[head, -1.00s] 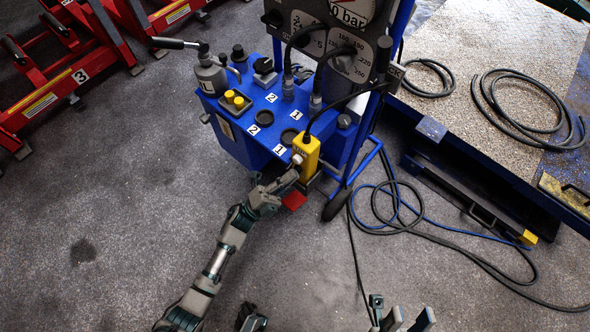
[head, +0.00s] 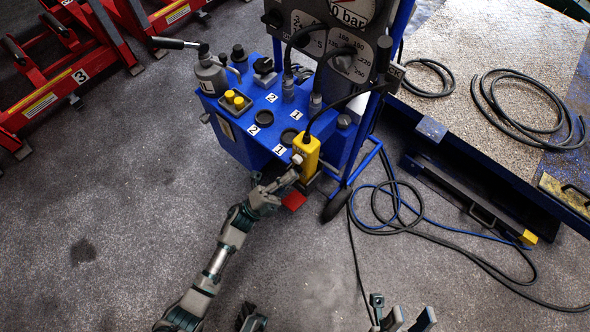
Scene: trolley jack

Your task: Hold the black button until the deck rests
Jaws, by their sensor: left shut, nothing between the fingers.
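A yellow hand control (head: 309,157) hangs at the front right corner of the blue pump unit (head: 233,139), with a black cable running up from it. My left gripper (head: 294,167) is shut and empty, its tips at the left face of the yellow control. The tips cover that face, so the black button is hidden and I cannot tell whether it is pressed. The deck (head: 480,60) is a speckled metal plate on a blue frame at the right. My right gripper (head: 403,319) shows at the bottom edge, its fingers spread apart, away from everything.
Black hoses (head: 528,110) lie coiled on the deck. More hose and a blue cable (head: 400,215) loop over the floor right of the pump unit. Red stands (head: 60,75) are at the upper left. The grey floor (head: 110,240) at lower left is clear.

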